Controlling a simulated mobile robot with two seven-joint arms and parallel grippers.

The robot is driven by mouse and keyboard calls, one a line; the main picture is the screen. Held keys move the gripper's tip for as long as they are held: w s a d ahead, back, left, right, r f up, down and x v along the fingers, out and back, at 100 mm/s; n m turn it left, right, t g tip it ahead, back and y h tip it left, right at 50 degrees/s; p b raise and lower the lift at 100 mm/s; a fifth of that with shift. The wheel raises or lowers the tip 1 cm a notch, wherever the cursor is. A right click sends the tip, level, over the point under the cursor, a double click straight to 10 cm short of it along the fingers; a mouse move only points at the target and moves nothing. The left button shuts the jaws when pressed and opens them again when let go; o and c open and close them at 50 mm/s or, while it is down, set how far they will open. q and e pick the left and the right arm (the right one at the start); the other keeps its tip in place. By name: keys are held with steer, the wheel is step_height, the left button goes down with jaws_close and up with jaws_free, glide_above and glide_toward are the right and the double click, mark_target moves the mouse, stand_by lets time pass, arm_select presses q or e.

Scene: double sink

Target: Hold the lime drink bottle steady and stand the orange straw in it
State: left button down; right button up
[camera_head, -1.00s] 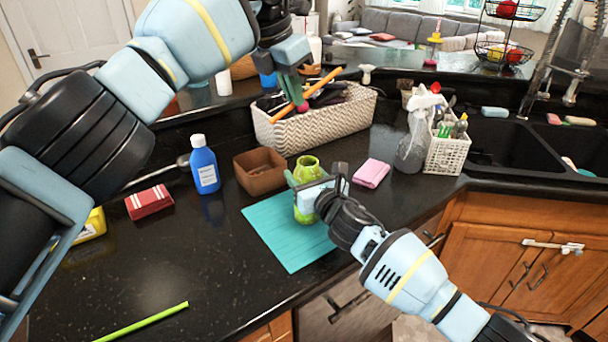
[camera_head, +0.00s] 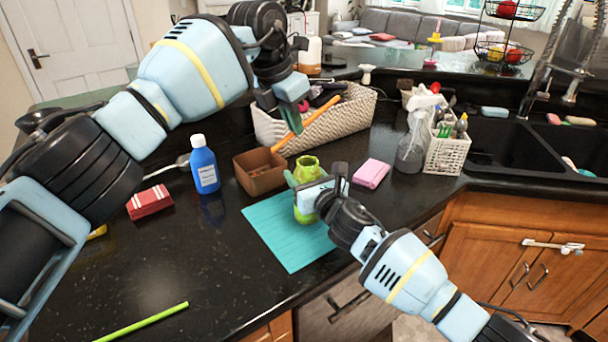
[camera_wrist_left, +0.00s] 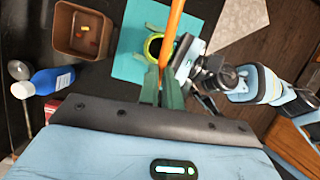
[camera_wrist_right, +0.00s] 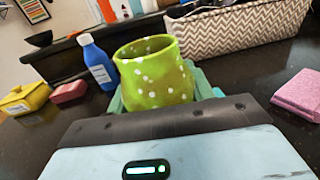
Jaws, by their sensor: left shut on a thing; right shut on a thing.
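The lime drink bottle (camera_head: 308,166) is green with white spots and stands upright over the teal mat (camera_head: 283,238). My right gripper (camera_head: 301,187) is shut around its body; the bottle's wide open mouth also shows in the right wrist view (camera_wrist_right: 155,72). My left gripper (camera_head: 294,122) is shut on the orange straw (camera_head: 321,111), which slants in the head view, above and behind the bottle. In the left wrist view the straw (camera_wrist_left: 174,30) passes beside the bottle's mouth (camera_wrist_left: 154,47). The straw is apart from the bottle in the head view.
A brown box (camera_head: 260,183) and a blue bottle (camera_head: 205,170) stand left of the lime bottle. A woven basket (camera_head: 345,118) stands behind. A pink sponge (camera_head: 371,173) lies right. A green straw (camera_head: 145,321) lies at the front left. The counter's front left is mostly clear.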

mark_target(291, 138)
arm_select(q)
steer(key=shift+f, duration=2.85)
steer(key=c, duration=1.5)
jaws_free()
steer(key=v, duration=1.2)
